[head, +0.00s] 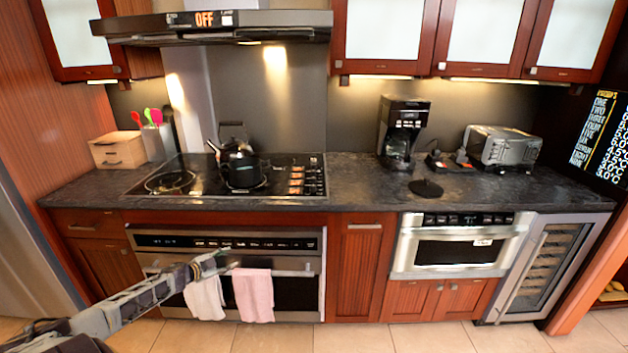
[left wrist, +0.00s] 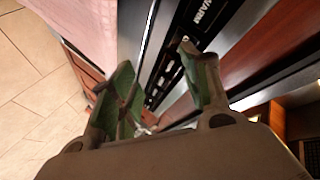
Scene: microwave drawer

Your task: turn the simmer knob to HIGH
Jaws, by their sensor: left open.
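I cannot tell which control is the simmer knob. The black cooktop (head: 210,187) carries a column of orange-marked controls (head: 296,180) at its right side, too small to read. My left gripper (head: 228,262) is in front of the oven, below its dark control panel (head: 180,241) and near the towels. In the left wrist view the two green-grey fingers of my left gripper (left wrist: 160,85) are apart, with nothing seen between them but the panel behind. That panel bears white lettering (left wrist: 205,12), tilted and partly cut off. My right gripper is not in view.
A black kettle (head: 241,168) stands on the cooktop. A white towel (head: 205,298) and a pink towel (head: 253,295) hang on the oven front. A coffee maker (head: 403,130) and a toaster oven (head: 502,147) stand farther right on the counter. The floor in front is clear.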

